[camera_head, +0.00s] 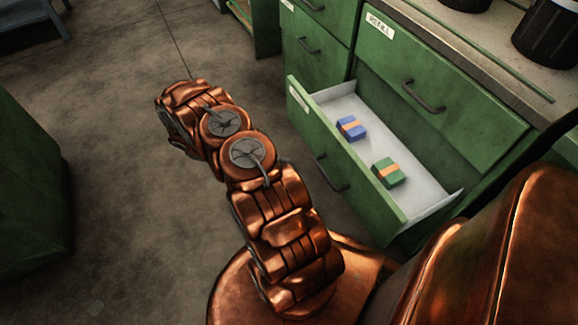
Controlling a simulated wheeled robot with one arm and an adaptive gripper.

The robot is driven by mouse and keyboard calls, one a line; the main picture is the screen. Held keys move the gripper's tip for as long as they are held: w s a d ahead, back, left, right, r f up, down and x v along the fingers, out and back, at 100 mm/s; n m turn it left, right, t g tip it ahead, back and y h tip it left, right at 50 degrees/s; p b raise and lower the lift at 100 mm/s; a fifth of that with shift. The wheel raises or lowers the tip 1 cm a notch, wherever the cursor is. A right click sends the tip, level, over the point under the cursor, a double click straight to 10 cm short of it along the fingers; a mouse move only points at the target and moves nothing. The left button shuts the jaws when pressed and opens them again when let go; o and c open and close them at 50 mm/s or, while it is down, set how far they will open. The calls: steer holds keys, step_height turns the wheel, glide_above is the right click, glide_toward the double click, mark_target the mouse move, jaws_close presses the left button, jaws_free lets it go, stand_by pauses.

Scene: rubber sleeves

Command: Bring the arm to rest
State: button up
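My copper-coloured arm rises from my base at the bottom middle and reaches up and left over the grey floor. Its far visible part lies left of the open drawer (420,215), clear of the cabinet in the picture. No gripper fingers show, so I cannot see my gripper or whether it holds anything. The drawer is pulled out of the green cabinet. Inside it lie a blue block with an orange band (351,128) and a green block with an orange band (389,172), apart from each other.
The green cabinet (455,105) has a closed drawer labelled "REFILL" above the open one. Dark pots (548,35) stand on its worktop. Another green cabinet (30,190) is at the left edge. Bare floor (130,230) lies between.

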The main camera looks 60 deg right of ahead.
stand_by(0.6)
steer(key=w+a+r+m+t+y, duration=0.2)
steer(key=a+r+m+t, duration=0.55)
steer(key=r, duration=0.65)
steer(key=s+a+r+m+t+y, duration=0.1)
steer(key=s+a+r+m+t, duration=0.25)
steer(key=a, duration=0.35)
steer(key=s+a+r+m+t+y, duration=0.1)
steer(key=s+a+r+m+t, duration=0.1)
steer(key=a+m, duration=0.3)
steer(key=s+a+r+m+t+y, duration=0.1)
steer(key=s+a+r+m+t, duration=0.15)
steer(key=a, duration=0.55)
step_height(320, 180, up, 27)
steer(key=t+p, duration=0.1)
steer(key=p, duration=2.4)
steer(key=shift+s+d+m+t, duration=0.15)
steer(key=shift+d+m+t, duration=0.15)
steer(key=shift+m+t, duration=0.05)
steer(key=shift+d+f, duration=0.1)
steer(key=shift+d, duration=0.05)
